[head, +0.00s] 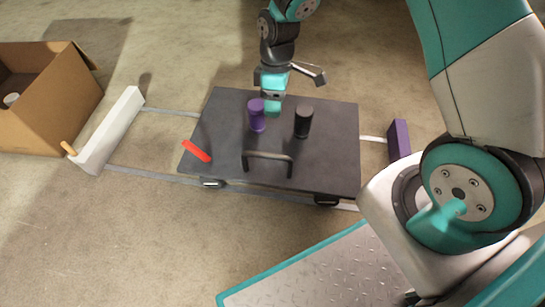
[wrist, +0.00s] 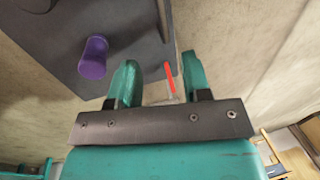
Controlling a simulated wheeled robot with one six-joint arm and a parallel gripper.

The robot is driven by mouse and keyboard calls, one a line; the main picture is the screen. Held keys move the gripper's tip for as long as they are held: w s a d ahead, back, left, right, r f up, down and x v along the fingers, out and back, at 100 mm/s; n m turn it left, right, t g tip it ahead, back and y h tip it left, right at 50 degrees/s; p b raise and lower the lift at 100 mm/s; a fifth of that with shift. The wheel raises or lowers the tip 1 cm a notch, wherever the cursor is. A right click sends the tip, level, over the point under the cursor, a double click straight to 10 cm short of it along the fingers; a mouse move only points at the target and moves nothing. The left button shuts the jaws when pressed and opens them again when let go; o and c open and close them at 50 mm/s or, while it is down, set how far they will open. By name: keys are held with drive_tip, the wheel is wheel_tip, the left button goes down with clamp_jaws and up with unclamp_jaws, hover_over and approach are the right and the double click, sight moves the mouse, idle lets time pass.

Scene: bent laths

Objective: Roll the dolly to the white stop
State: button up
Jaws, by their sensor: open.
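The dolly (head: 225,125) is a flat dark platform on small wheels, standing between pale floor lines. It carries a purple cylinder (head: 257,116), a black cylinder (head: 303,122), a black bar handle (head: 268,155) near its front edge and a red strip (head: 197,152) at its left end. The white stop (head: 108,132) is a long bar left of the dolly, with a clear gap between them. My gripper (head: 272,106) is over the dolly's back part, by the purple cylinder. In the wrist view its teal fingers (wrist: 158,76) are apart, with the purple cylinder (wrist: 93,58) outside them.
A purple block (head: 399,138) stands at the lines' right end. An open cardboard box (head: 70,95) stands behind and left of the white stop. Carpet between dolly and stop is clear.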

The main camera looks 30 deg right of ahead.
drive_tip(key=s+f+b, duration=0.1)
drive_tip(key=f+b, duration=0.1)
drive_tip(key=f, duration=0.3)
drive_tip(key=a+f+b, duration=0.1)
drive_tip(key=f+b, duration=0.2)
drive_tip(key=f, duration=0.2)
drive_tip(key=s+a+f+b, duration=0.1)
drive_tip(key=f+b, duration=0.2)
drive_tip(key=f, duration=0.3)
drive_tip(key=shift+s, duration=0.3)
drive_tip(key=shift+r, duration=0.1)
clamp_jaws()
